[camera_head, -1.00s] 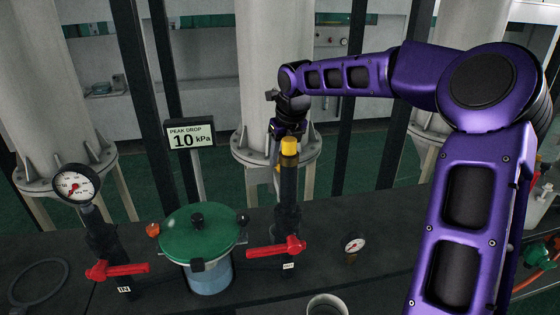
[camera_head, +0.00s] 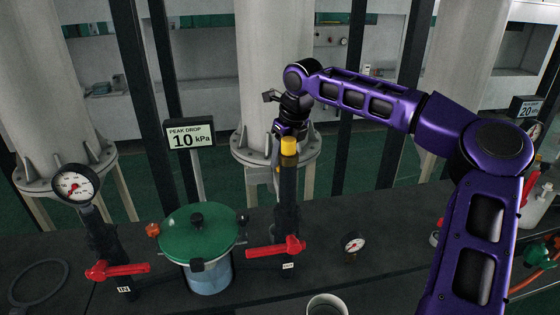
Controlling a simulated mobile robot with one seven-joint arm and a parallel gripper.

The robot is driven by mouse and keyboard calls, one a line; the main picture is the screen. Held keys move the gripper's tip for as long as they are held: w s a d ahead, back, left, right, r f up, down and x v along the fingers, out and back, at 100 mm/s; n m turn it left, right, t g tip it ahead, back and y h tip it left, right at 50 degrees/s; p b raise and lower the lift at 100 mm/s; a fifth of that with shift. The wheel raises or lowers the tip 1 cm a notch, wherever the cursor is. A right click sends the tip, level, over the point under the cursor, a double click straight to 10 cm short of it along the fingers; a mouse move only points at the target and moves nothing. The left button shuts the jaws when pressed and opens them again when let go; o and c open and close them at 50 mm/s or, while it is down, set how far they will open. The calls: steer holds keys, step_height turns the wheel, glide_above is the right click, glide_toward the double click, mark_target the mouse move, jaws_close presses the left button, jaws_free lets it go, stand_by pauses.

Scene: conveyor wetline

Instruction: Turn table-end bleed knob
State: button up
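No knob in view is labelled as the bleed knob, so I cannot tell which one it is. A yellow cap (camera_head: 288,146) tops the dark upright pipe (camera_head: 287,190) near the middle of the bench. My gripper (camera_head: 289,130) hangs from the purple arm, pointing down, just above or behind this cap in the picture. Its fingers are dark and partly hidden, so I cannot tell whether they are open or touch anything. A small orange knob (camera_head: 152,230) and a dark knob (camera_head: 242,220) sit on either side of the green-lidded vessel (camera_head: 200,236).
Red lever handles sit at the left (camera_head: 117,270) and middle (camera_head: 277,248) pipes. A dial gauge (camera_head: 74,184) stands at left; a smaller gauge (camera_head: 353,243) is on the bench. The "10 kPa" sign (camera_head: 190,135) stands behind the vessel. A grey cup (camera_head: 327,306) is at the front.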

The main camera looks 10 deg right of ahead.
steer(key=shift+s+a+f+n, duration=0.1)
steer(key=shift+s+a+n, duration=0.05)
steer(key=shift+a+n, duration=0.2)
steer(key=shift+d, duration=0.2)
steer(key=o, duration=0.9)
steer(key=shift+o, duration=0.2)
steer(key=shift+r, duration=2.5)
steer(key=shift+d+r, duration=0.15)
steer(key=shift+r, duration=0.5)
